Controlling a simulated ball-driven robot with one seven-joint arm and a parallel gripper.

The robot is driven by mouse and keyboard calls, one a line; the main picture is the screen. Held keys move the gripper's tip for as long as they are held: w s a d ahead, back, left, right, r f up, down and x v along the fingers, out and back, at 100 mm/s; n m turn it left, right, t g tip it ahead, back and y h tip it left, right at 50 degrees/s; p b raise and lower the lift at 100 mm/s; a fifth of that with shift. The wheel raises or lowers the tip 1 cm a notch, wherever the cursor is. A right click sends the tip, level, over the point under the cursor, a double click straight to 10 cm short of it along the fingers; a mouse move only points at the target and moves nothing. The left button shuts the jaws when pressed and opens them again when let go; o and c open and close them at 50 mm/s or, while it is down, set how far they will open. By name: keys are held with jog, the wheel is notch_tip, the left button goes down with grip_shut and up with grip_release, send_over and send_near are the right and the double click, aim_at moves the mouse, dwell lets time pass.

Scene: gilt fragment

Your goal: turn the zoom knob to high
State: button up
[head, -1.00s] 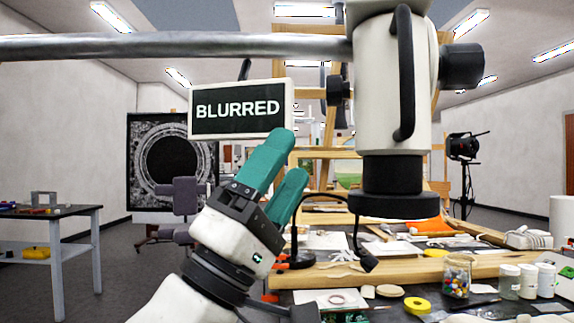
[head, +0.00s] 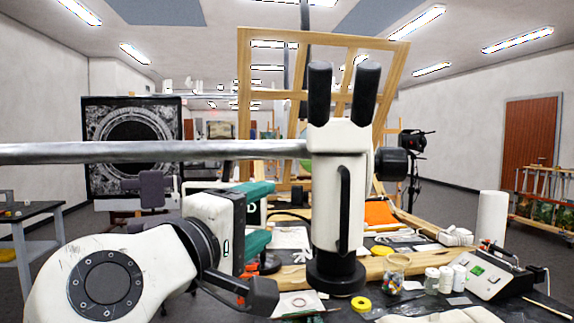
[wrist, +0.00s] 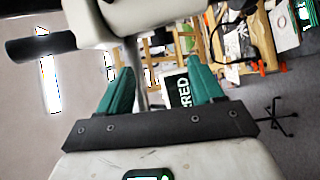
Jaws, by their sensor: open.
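The microscope (head: 325,210) is a white upright body with two black eyepieces on top, hung on a metal boom. A black knob (head: 390,164) sticks out of its right side; I see no setting marked on it. My gripper (head: 268,213) is left of the body, apart from the knob, with the body between them. Its two teal fingers are open with nothing held. The wrist view, turned sideways, shows the fingers (wrist: 162,84) apart, with the microscope (wrist: 140,18) above them in the picture. A black sign (wrist: 180,92) ending in "RED" shows between them; its other letters are hidden.
The boom (head: 150,152) crosses above my arm to the microscope. A wooden frame (head: 243,85) stands behind.

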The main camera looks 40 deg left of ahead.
aim_at(300, 196)
jog(key=w+a+p, duration=0.2)
jog(key=w, duration=0.8)
jog(key=shift+a, duration=0.2)
jog(key=shift+w, duration=0.1)
jog(key=c, duration=1)
jog(key=shift+f, duration=0.15)
jog(key=shift+c, duration=0.2)
